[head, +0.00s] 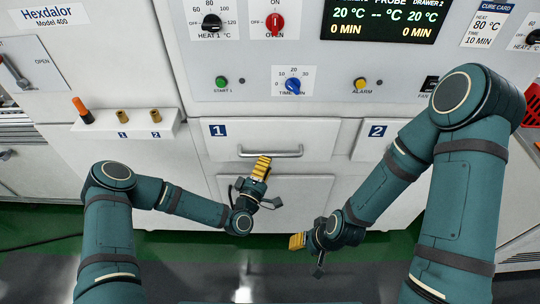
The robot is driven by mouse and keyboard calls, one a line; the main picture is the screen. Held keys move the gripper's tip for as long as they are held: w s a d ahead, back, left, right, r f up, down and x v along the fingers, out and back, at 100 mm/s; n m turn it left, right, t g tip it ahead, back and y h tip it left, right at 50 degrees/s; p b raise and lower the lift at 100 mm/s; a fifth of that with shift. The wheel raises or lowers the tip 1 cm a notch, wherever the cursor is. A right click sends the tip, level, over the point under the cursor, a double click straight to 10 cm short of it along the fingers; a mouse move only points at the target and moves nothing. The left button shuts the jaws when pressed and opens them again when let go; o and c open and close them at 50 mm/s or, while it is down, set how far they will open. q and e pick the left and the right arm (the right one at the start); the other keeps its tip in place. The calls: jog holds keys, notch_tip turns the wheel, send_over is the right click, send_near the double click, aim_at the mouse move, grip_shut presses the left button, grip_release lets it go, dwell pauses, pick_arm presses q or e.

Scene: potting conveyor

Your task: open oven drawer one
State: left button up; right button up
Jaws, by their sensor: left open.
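Oven drawer one (270,134) is a white front panel with a blue label "1" at its upper left. It looks shut, flush with the oven face. Its grey bar handle (285,154) runs across its lower part. My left gripper (262,167), with yellow fingertips, is open just below the left part of the handle; I cannot tell whether it touches the bar. My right gripper (297,241) is lower and to the right, in front of the cabinet, clear of the drawer; whether its jaws are open does not show.
Drawer two (392,130) is to the right, partly hidden behind my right arm. Above are a red knob (275,22), a blue timer knob (292,85) and a lit display (380,17). A small shelf (128,125) with an orange-handled tool is at left. Green floor lies below.

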aim_at(270, 156)
pick_arm(q)
jog(key=shift+x, duration=2.05)
jog(key=shift+o, duration=0.3)
grip_shut()
